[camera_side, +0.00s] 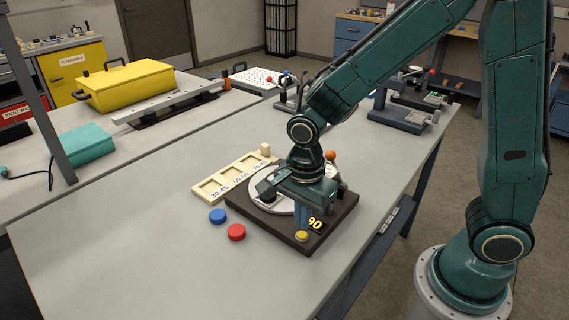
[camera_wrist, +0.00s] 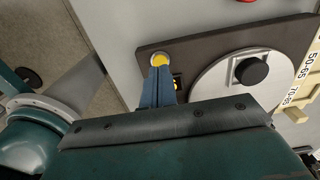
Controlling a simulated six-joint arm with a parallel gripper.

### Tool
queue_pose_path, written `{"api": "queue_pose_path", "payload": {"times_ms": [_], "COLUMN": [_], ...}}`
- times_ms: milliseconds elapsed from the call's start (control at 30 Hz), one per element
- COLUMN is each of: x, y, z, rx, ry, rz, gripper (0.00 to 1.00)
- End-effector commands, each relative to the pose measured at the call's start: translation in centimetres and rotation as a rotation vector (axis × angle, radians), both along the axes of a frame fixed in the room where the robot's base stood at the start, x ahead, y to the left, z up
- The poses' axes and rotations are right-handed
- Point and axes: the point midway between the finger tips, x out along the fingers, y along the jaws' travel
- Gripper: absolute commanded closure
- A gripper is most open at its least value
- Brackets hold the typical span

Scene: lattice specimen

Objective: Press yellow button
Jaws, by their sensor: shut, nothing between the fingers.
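The yellow button (camera_side: 302,235) sits on the near corner of a dark brown base plate (camera_side: 268,225). In the wrist view the yellow button (camera_wrist: 159,59) shows just past my fingertips, partly covered by them. My gripper (camera_side: 301,228) is shut and empty, pointing down at the button. Its blue fingers (camera_wrist: 158,72) are together in the wrist view. I cannot tell whether the tips touch the button. A lit display (camera_side: 315,223) beside the button reads 90, partly hidden by the fingers.
A white disc (camera_wrist: 235,85) with a black knob (camera_wrist: 251,70) is on the plate. A cream tray (camera_side: 213,186) with number labels lies behind it. A blue disc (camera_side: 217,216) and a red disc (camera_side: 236,232) lie left of the plate. The table front left is clear.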

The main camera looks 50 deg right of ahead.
Motion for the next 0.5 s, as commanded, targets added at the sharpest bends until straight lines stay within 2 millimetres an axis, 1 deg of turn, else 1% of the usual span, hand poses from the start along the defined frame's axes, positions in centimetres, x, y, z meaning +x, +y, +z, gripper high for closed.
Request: {"api": "queue_pose_path", "payload": {"times_ms": [500], "x": [0.01], "y": [0.00], "z": [-0.45], "rx": [0.000], "ry": [0.001], "rz": [0.000], "gripper": [1.00]}}
